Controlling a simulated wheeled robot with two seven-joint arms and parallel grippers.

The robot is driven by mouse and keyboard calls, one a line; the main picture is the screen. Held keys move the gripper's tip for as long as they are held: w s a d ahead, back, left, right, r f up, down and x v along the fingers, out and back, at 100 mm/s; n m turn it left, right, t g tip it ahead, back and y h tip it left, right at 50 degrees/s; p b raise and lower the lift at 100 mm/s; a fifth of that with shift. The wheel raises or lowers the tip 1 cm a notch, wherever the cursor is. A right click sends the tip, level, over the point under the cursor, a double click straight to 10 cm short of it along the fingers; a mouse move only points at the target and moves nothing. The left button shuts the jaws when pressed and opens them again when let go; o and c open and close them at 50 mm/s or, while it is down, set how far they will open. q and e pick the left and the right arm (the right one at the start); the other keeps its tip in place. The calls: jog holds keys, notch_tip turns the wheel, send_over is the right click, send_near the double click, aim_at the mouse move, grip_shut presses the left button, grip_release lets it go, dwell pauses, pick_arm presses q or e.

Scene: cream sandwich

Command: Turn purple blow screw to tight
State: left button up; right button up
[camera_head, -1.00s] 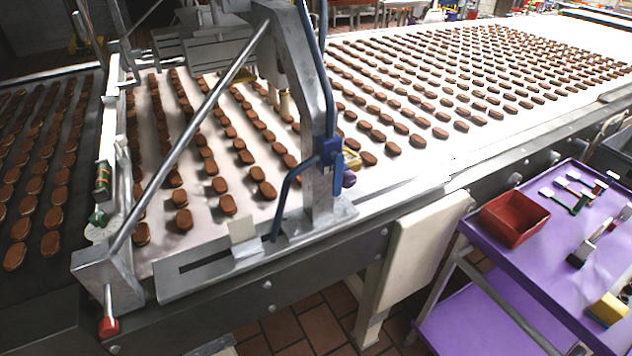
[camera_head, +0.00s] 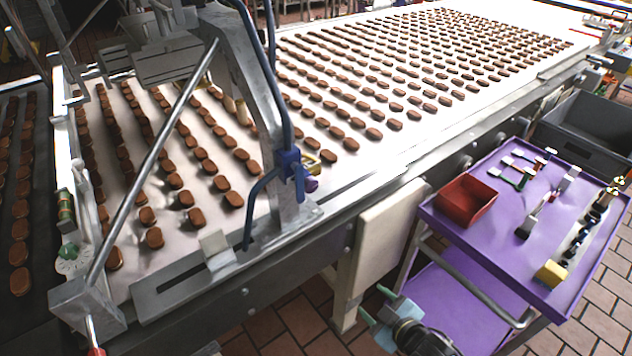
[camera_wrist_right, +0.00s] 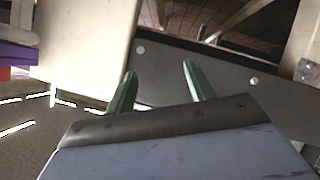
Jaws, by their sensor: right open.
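The purple screw (camera_head: 311,184) is a small round knob low on the upright metal frame (camera_head: 283,130) over the conveyor, beside a blue valve fitting (camera_head: 290,163) and a yellow part. It is small, so how tight it sits cannot be told. My right gripper (camera_head: 372,303) shows at the bottom of the head view, below the conveyor's side and well apart from the screw. In the right wrist view its two green fingers (camera_wrist_right: 158,85) are spread and empty, facing the conveyor's dark side. The screw is not in the wrist view. My left gripper is not in view.
The conveyor (camera_head: 390,150) carries rows of brown cookies. A purple cart (camera_head: 490,225) with a red bin (camera_head: 465,201), tools and a yellow block (camera_head: 550,273) stands at right. A cream panel (camera_head: 377,240) hangs below the conveyor edge. Brick floor is open at front.

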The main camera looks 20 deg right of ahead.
jog(key=w+a+r+n+t+y+p, duration=0.1)
jog(key=w+a+r+n+t+y, duration=0.15)
jog(key=r, duration=1.25)
jog(key=n+t+y+p, duration=0.1)
jog(key=n+t+y, duration=0.1)
send_near(313, 187)
jog(key=shift+h, duration=0.25)
jog(key=p+x, duration=0.1)
jog(key=x, duration=0.7)
jog(key=shift+w+a, duration=0.1)
jog(key=shift+a, duration=0.15)
jog(key=c, duration=1)
jog(key=shift+r+m+p, duration=0.1)
jog(key=shift+m+p, duration=0.45)
jog(key=shift+m, duration=0.3)
jog(key=o, duration=1)
